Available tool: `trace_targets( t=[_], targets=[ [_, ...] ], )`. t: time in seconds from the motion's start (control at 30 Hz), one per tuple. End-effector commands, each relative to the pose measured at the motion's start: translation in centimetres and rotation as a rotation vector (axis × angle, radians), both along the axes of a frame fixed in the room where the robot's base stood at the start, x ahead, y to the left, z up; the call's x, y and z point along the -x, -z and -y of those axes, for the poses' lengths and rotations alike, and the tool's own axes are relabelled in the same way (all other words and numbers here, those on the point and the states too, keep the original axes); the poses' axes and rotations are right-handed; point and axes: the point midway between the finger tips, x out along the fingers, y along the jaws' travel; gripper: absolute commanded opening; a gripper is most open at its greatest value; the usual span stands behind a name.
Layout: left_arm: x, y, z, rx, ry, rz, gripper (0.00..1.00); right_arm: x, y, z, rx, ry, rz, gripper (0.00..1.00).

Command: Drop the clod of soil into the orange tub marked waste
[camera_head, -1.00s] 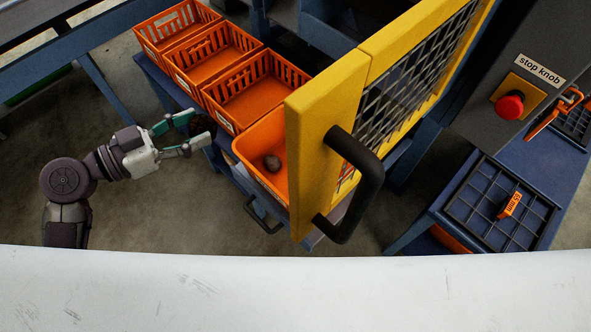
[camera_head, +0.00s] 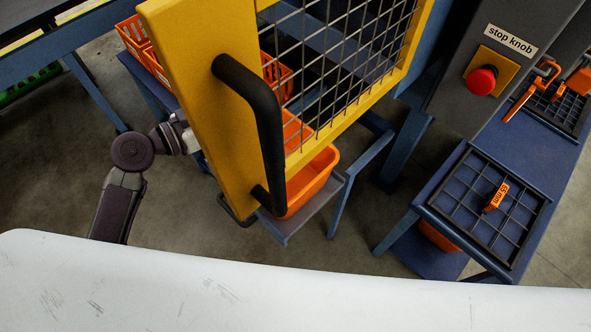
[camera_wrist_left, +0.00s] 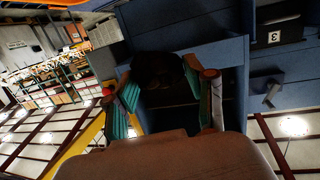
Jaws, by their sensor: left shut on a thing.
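A dark, lumpy clod of soil (camera_wrist_left: 158,70) sits between the fingers of my left gripper (camera_wrist_left: 168,88) in the left wrist view. The gripper is shut on it. In the head view my left arm comes in at the left, and the gripper and clod are hidden behind the yellow guard door. A solid-walled orange tub (camera_head: 318,180) shows partly below and behind the door. Its inside is mostly hidden and no waste marking is readable. My right gripper is not in view.
The yellow mesh guard door (camera_head: 190,100) with its black handle (camera_head: 262,120) stands in front of the tub. Slatted orange crates (camera_head: 133,38) are partly hidden behind it. At right are a red stop knob (camera_head: 481,80) and a blue table (camera_head: 430,195) with a black grid.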

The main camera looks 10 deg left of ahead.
Motion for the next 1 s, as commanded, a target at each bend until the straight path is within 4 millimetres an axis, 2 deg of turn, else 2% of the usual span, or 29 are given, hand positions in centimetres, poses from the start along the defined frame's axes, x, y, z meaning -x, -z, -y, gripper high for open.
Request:
trace_targets(
  t=[0.1, 0.2, 0.5, 0.6, 0.8, 1.0],
  targets=[
    [-0.9, 1.2, 0.3, -0.004, -0.013, 0.002, 0.18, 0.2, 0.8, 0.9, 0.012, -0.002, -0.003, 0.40],
    [-1.2, 1.8, 0.4, -0.006, -0.017, 0.002, 0.18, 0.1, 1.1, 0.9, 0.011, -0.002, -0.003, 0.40],
    [-1.2, 5.2, 0.4, -0.005, -0.018, 0.001, 0.18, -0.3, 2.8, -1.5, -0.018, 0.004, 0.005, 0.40],
    [-1.2, 6.2, 0.4, -0.004, -0.018, 0.000, 0.18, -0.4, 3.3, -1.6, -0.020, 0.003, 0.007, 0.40],
    [-1.2, 7.3, 0.4, -0.005, -0.016, 0.001, 0.18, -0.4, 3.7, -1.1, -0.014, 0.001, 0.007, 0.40],
    [-1.2, 7.4, 0.3, -0.007, -0.016, 0.001, 0.18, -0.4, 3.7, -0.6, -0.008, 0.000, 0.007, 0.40]
  ],
)
